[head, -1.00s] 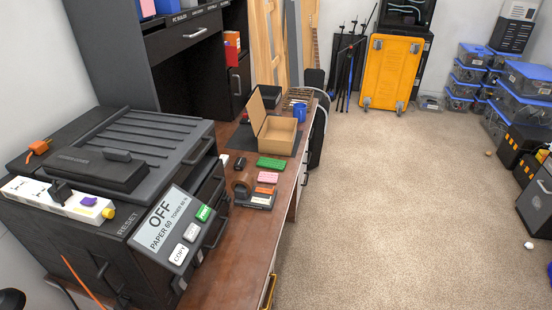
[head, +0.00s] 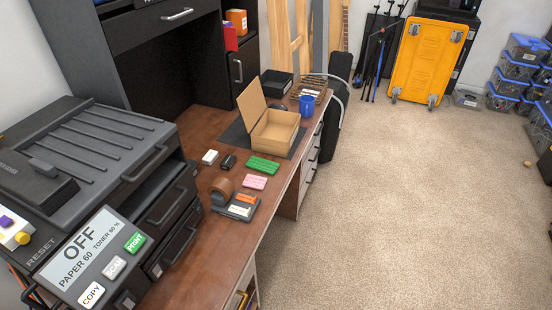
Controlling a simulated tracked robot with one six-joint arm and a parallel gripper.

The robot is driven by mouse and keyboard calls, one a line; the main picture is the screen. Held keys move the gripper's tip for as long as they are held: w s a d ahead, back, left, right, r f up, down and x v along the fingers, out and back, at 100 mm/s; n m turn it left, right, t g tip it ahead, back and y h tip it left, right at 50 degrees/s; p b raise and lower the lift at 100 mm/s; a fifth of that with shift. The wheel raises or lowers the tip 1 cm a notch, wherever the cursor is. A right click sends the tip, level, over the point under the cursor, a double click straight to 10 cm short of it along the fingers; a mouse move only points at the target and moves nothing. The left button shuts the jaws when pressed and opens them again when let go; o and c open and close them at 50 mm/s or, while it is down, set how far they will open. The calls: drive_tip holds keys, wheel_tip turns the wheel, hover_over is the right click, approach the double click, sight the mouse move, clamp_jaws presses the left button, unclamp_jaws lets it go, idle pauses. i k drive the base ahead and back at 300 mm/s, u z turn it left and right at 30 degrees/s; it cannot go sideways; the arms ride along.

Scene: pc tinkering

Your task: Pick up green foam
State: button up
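The green foam (head: 263,165) is a small flat green block lying on the brown wooden desk (head: 190,255), in front of an open cardboard box. A pink block (head: 254,183) lies just nearer than it, apart from it. My gripper does not show in the head view, so its state and its distance from the foam are hidden.
The open cardboard box (head: 273,130) stands behind the foam. A brown roll (head: 222,188), a grey tray (head: 226,210) with an orange block (head: 245,198), and a blue mug (head: 306,106) share the desk. A black printer (head: 85,150) fills the left. Carpet (head: 400,200) at right is clear.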

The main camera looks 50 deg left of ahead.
sight(264, 167)
drive_tip(key=i, duration=2.8)
drive_tip(key=u, duration=2.65)
